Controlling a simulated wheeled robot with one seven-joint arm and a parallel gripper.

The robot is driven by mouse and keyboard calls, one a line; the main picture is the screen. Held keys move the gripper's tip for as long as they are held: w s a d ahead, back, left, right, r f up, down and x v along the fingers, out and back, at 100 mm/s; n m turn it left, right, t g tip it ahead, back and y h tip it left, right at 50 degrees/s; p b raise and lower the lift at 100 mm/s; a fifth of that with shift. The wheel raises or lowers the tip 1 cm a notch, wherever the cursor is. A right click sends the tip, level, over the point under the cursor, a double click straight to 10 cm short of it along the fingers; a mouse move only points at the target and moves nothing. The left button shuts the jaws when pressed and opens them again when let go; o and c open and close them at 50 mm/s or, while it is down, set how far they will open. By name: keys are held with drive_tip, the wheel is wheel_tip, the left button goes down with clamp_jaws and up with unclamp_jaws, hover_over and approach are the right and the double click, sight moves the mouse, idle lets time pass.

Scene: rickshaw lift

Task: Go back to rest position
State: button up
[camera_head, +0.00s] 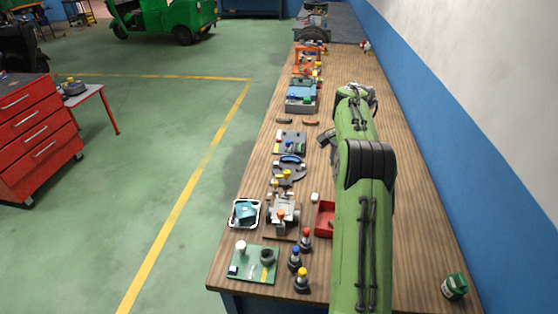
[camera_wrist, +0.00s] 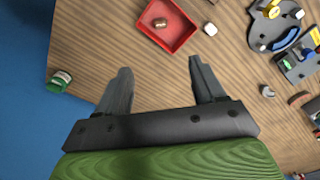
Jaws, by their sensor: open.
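My gripper (camera_wrist: 160,65) is open in the wrist view, its two dark fingers apart with only bare wooden tabletop between them. In the head view my green arm reaches along the right side of the long bench (camera_head: 415,215), and the dark gripper (camera_head: 326,137) shows past its bend, above the bench. A red tray (camera_wrist: 180,42) lies ahead of the fingertips in the wrist view with a small brown object (camera_wrist: 161,22) in it. In the head view my arm hides part of the red tray (camera_head: 325,218).
A green jar (camera_head: 454,286) stands at the bench's near right, by the blue and white wall (camera_head: 500,170). A red drawer cabinet (camera_head: 35,140) stands across the open green floor.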

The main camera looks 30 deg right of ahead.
drive_tip(key=s+a+r+n+t+h, duration=0.1)
drive_tip(key=s+a+r+n, duration=0.3)
drive_tip(key=a+r, duration=0.4)
drive_tip(key=s+a+r+n+t+h, duration=0.1)
drive_tip(key=s+a+r+n, duration=0.4)
drive_tip(key=a, duration=0.5)
drive_tip(key=s+a+f+n+t+y, duration=0.1)
drive_tip(key=s+a+f+n, duration=0.1)
drive_tip(key=s+a, duration=0.4)
drive_tip(key=s+a+f+n+t+y, duration=0.1)
drive_tip(key=s+a+f+n+t, duration=0.1)
drive_tip(key=s+a, duration=0.4)
drive_tip(key=s+f+n, duration=0.1)
drive_tip(key=s+n, duration=0.1)
drive_tip(key=s, duration=0.3)
drive_tip(key=shift+n+t, duration=0.3)
drive_tip(key=shift+n, duration=0.1)
drive_tip(key=shift+r, duration=0.1)
